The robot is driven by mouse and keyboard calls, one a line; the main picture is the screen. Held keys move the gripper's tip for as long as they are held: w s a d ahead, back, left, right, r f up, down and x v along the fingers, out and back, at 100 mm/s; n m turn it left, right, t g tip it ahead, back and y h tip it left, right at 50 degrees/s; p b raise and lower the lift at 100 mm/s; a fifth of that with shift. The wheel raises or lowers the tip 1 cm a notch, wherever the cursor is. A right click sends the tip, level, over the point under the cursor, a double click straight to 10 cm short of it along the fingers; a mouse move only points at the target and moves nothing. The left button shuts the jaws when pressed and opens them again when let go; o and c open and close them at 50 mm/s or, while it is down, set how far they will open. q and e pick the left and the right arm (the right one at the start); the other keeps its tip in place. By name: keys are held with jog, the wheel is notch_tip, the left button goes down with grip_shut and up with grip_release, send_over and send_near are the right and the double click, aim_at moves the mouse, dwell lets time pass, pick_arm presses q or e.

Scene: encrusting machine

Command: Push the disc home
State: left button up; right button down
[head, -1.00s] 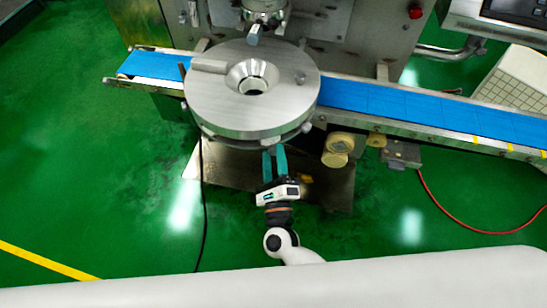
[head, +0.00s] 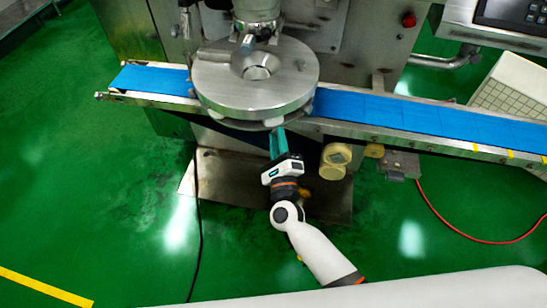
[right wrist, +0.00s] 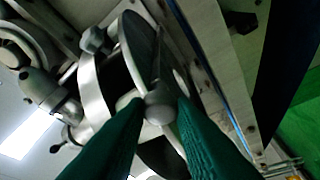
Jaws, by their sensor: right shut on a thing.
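The disc (head: 222,92) is a thick round grey metal plate with a central hole and raised collar. It lies flat over the blue belt in the head view, its back part under the machine's metal nozzle (head: 257,10). My right gripper (head: 278,136) reaches in from the front, its teal fingers at the disc's near lower rim. In the right wrist view, the two fingers (right wrist: 160,108) close around a rounded metal knob (right wrist: 158,104) beside the disc's edge (right wrist: 140,50). The knob's attachment is partly hidden by the fingers. My left gripper is not in view.
The blue conveyor belt (head: 400,110) runs left to right beneath the disc. Yellowish motor housings (head: 334,162) hang below the belt, right of my gripper. A red hose (head: 440,225) lies on the green floor at the right.

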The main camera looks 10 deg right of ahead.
jog(key=c, duration=1.2)
grip_release()
jog(key=shift+s, duration=0.1)
jog(key=b+v, duration=0.2)
jog(key=v, duration=1)
